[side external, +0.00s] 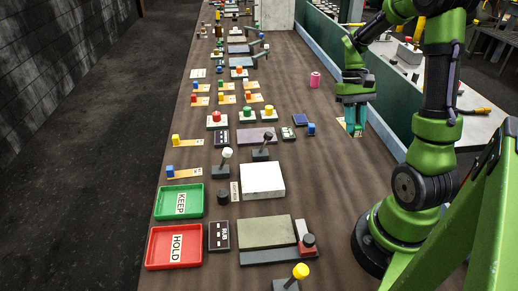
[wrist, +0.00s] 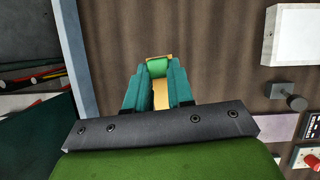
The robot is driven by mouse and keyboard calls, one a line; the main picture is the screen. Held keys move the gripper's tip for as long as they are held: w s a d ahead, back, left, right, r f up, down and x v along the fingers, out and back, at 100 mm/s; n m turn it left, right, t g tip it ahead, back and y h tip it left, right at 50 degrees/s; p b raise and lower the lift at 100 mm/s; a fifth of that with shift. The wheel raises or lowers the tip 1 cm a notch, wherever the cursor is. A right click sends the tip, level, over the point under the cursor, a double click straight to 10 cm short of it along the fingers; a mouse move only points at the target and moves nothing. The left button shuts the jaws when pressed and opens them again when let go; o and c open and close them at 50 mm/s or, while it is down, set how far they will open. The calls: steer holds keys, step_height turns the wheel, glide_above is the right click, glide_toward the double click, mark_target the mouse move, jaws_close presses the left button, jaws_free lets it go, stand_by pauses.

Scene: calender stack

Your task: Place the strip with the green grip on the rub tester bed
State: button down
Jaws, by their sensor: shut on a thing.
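My gripper (side external: 354,118) is at the right side of the bench, low over the wood near the green back wall. In the wrist view its teal fingers (wrist: 157,85) are shut on the green grip (wrist: 157,68) of a tan strip (wrist: 161,95). The fingers hide part of the strip, and I cannot tell whether it touches the bench. The rub tester bed appears to be the flat grey-green slab (side external: 267,231) at the front, beside a black label plate (side external: 219,236) that seems to read RUB. The slab looks bare.
A red block with a dark knob (side external: 307,243) stands at the slab's right end. A yellow-knobbed lever (side external: 299,272) is in front. A white slab (side external: 262,181), green KEEP tray (side external: 181,201) and red HOLD tray (side external: 174,246) lie nearby.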

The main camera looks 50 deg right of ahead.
steer(key=s+f+m, duration=0.1)
steer(key=s+f, duration=0.2)
steer(key=s, duration=0.2)
glide_above(362, 174)
steer(key=w, duration=0.1)
steer(key=f, duration=0.2)
steer(key=d+f, duration=0.1)
steer(key=f, duration=0.1)
steer(key=shift+f, duration=2.3)
steer(key=shift+f, duration=0.2)
steer(key=c, duration=1)
jaws_free()
steer(key=shift+r, duration=0.15)
